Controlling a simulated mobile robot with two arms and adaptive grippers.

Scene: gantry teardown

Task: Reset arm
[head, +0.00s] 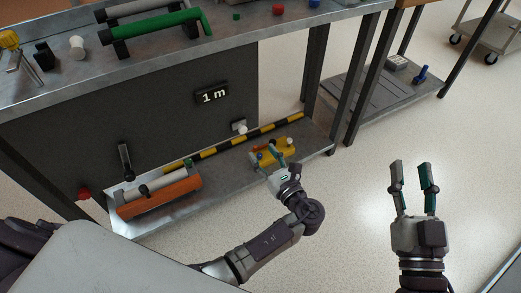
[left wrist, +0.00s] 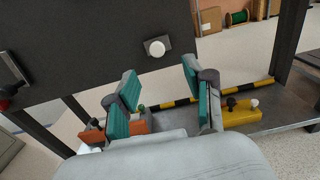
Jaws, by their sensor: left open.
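My left gripper (head: 266,158) is over the lower shelf, in front of the yellow block (head: 284,153) in the head view. In the left wrist view my left gripper (left wrist: 158,78) has its two teal-padded fingers apart with nothing between them. The yellow block (left wrist: 240,113), with small knobs on it, is right of the fingers there. I cannot tell whether a finger touches it. My right gripper (head: 412,172) is open and empty, pointing forward over the bare floor at the right.
The bench top (head: 245,27) carries a green-handled bar (head: 155,25) and small parts. An orange block (head: 160,194) lies on the shelf's left. Open floor is at right.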

